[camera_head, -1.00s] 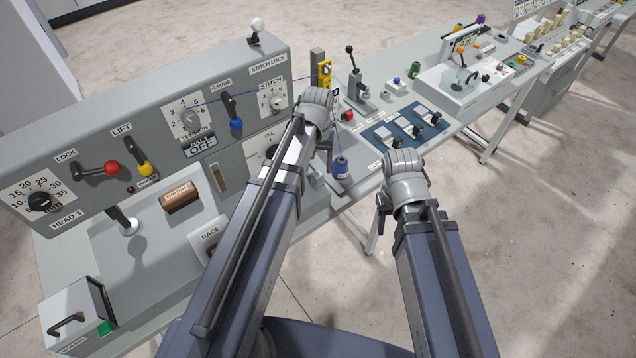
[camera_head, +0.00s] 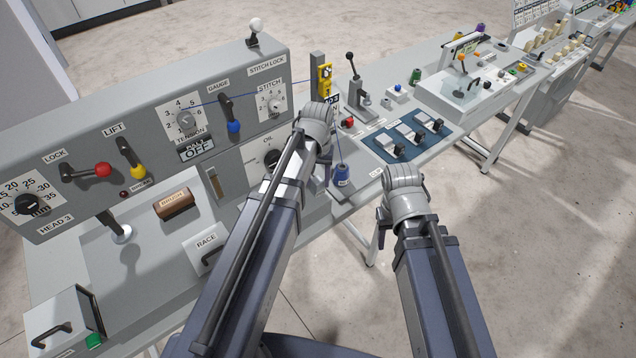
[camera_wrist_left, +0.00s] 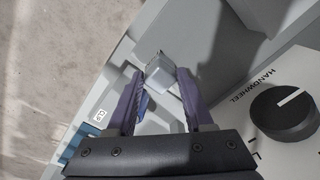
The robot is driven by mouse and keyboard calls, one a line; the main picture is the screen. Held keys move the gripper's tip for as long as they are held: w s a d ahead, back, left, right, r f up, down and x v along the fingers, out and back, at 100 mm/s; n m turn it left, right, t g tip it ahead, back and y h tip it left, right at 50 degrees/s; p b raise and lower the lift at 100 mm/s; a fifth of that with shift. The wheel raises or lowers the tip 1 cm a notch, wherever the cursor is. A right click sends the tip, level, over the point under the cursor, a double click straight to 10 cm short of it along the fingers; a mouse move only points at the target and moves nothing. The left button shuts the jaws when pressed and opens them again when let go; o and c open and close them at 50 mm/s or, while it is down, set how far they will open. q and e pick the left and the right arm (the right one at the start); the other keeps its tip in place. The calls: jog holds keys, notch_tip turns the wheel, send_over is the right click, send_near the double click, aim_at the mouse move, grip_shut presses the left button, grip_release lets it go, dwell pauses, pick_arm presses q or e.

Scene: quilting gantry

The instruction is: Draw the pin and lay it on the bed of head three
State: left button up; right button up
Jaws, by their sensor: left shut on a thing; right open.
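My left gripper (camera_wrist_left: 160,82) has its purple fingers on either side of a small pale grey piece (camera_wrist_left: 160,68). I cannot tell whether this piece is the pin. In the head view, my left wrist hides most of this gripper, which is near the blue spool (camera_head: 342,175). My right gripper (camera_head: 383,222) is open, in front of the table edge, and mostly hidden by its own wrist. The grey bed of head three (camera_head: 140,245) is at the left, below the HEAD 3 panel (camera_head: 55,222). I see no pin for certain elsewhere.
A brush (camera_head: 174,203) and a RACE cover (camera_head: 207,250) are on the bed. Levers with red (camera_head: 103,169) and yellow (camera_head: 138,172) knobs stick out above it. A blue pad (camera_head: 385,150) with black clips lies right of the spool. The wrist view shows the HANDWHEEL dial (camera_wrist_left: 284,112).

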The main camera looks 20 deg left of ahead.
aim_at(317, 180)
pick_arm(q)
grip_shut()
jog(key=shift+r, duration=0.15)
jog(key=shift+r+p, duration=2)
jog(key=shift+p, duration=0.15)
